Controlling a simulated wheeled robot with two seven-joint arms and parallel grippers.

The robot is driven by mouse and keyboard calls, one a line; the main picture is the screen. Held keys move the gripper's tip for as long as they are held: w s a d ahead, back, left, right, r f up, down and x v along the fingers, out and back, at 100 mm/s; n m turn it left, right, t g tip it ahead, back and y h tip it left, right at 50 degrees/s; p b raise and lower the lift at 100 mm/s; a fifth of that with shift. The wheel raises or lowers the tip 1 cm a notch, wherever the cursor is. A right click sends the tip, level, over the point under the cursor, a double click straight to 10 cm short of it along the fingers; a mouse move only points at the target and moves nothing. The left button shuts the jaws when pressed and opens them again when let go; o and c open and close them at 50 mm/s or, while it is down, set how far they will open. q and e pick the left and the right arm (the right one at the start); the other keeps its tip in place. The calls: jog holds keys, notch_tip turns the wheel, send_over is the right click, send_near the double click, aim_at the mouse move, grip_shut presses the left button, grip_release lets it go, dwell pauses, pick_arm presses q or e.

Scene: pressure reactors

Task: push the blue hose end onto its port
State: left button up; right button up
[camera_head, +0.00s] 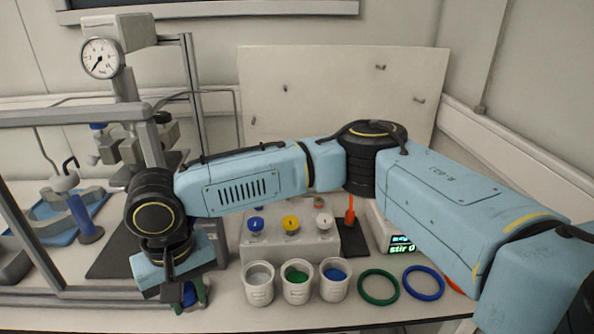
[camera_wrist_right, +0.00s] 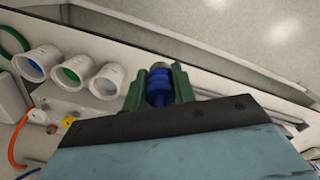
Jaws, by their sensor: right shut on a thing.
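My right gripper (camera_head: 190,300) hangs at the left front of the bench, with its green fingers pointing down. In the right wrist view the right gripper (camera_wrist_right: 159,84) is shut on a blue ribbed piece, which looks like the blue hose end (camera_wrist_right: 158,90). A grey tip shows beyond it. In the head view only a bit of the blue hose end (camera_head: 189,294) shows between the fingers. I cannot make out its port for certain; my arm covers part of the reactor stand. My left gripper is not in view.
A reactor stand (camera_head: 190,90) with a gauge (camera_head: 101,58) rises at the left behind a grey frame (camera_head: 70,118). Right of the gripper are several cups (camera_head: 258,290), a white block (camera_head: 290,248) with coloured knobs, a green ring (camera_head: 379,300) and a blue ring (camera_head: 438,292).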

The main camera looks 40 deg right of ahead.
jog(key=shift+d, duration=0.2)
jog(key=shift+r, duration=0.1)
